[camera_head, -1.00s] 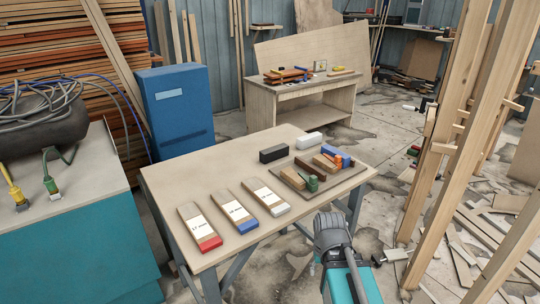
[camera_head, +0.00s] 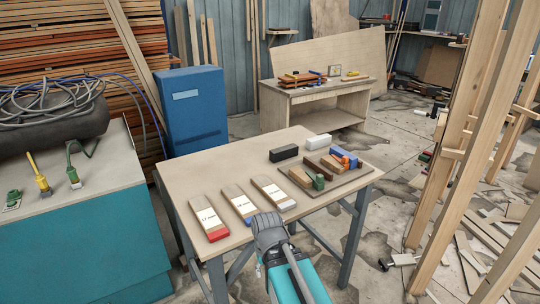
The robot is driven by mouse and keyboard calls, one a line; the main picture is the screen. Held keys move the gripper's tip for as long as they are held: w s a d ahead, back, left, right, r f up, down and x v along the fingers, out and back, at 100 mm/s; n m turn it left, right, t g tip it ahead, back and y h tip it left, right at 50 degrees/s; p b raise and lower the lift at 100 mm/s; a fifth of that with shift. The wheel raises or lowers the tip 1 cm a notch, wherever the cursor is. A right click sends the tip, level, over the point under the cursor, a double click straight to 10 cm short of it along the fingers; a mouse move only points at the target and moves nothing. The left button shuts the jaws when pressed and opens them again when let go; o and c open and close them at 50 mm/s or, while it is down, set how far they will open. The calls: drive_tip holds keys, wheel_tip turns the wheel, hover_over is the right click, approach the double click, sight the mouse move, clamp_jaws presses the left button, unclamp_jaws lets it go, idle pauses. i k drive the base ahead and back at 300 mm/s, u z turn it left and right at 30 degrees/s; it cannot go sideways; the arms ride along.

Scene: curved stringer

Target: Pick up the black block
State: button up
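The black block (camera_head: 284,153) lies on the wooden table (camera_head: 200,173), towards its back edge, just behind the dark tray (camera_head: 342,183) and left of a white block (camera_head: 318,141). Nothing covers it. My arm rises from the bottom of the view, right of centre, with its dark wrist part near the table's front edge. My gripper's fingers cannot be made out, so its opening is hidden. The arm is clearly apart from the black block.
The tray holds several wooden, brown, blue, orange and green blocks. Three labelled blocks with red (camera_head: 218,234), blue (camera_head: 246,220) and white ends lie at the front left. A teal bench (camera_head: 85,240) stands left; leaning timbers (camera_head: 470,130) stand right.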

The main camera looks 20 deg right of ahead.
sight(286, 152)
drive_tip(key=u, duration=0.8)
drive_tip(key=k, duration=0.45)
drive_tip(key=z, duration=1.45)
drive_tip(key=i, duration=0.85)
